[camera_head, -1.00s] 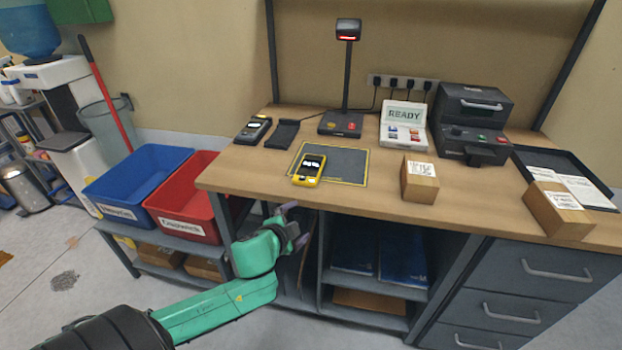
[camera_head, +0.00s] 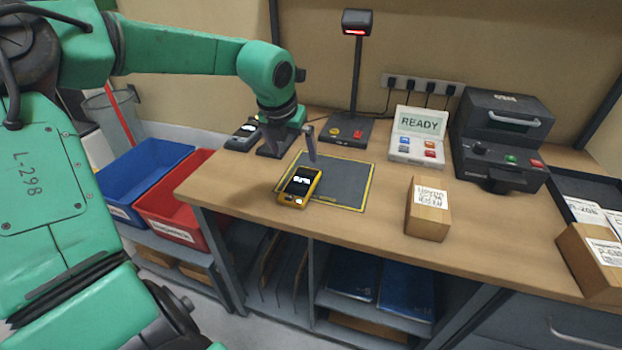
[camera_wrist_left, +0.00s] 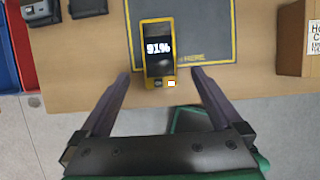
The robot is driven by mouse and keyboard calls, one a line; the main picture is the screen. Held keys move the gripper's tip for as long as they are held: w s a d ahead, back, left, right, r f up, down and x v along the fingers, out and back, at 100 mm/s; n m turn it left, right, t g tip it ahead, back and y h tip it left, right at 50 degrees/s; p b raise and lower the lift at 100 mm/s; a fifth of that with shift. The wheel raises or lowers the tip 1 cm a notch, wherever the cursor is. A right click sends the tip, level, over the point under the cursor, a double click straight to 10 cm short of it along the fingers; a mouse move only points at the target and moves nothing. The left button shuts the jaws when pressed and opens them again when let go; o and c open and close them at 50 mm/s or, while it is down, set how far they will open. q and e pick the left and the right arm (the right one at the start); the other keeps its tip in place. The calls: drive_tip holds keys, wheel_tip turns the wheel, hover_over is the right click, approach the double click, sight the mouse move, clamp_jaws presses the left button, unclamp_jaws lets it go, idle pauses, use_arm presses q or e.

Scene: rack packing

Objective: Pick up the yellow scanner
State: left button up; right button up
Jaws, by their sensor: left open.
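The yellow scanner (camera_head: 300,186) lies face up on the front left of the dark yellow-edged mat (camera_head: 345,185), overlapping its edge. Its screen faces up and reads 91% in the left wrist view (camera_wrist_left: 158,48). My left gripper (camera_head: 291,158) is open and empty above the table, just behind the scanner in the head view. In the left wrist view its fingertips (camera_wrist_left: 161,74) sit on either side of the scanner's lower end, with a gap on both sides. My right gripper is not in view.
A dark handheld device (camera_head: 243,137) and a black cradle (camera_head: 272,147) lie behind my gripper. A stand with a red-lit head (camera_head: 357,24) rises at the back. A cardboard box (camera_head: 427,210) stands right of the mat. Blue (camera_head: 150,172) and red (camera_head: 172,208) bins are at the left.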

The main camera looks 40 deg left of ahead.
use_arm(q)
drive_tip(key=p, duration=0.1)
approach(301, 183)
drive_tip(key=shift+w+a+f, duration=0.2)
drive_tip(key=shift+a+f, duration=0.15)
drive_tip(key=shift+f, duration=0.25)
drive_tip(key=p+x, duration=0.1)
drive_tip(key=x, duration=0.2)
drive_tip(key=shift+w+d+f, duration=0.1)
drive_tip(key=shift+w+f, duration=0.05)
drive_tip(key=shift+w, duration=0.1)
drive_tip(key=x, duration=0.1)
drive_tip(key=p+x, duration=0.1)
drive_tip(key=x, duration=0.1)
drive_tip(key=shift+s+f, duration=0.15)
drive_tip(key=shift+f, duration=0.45)
drive_tip(key=shift+r, duration=0.1)
drive_tip(key=c, duration=1.3)
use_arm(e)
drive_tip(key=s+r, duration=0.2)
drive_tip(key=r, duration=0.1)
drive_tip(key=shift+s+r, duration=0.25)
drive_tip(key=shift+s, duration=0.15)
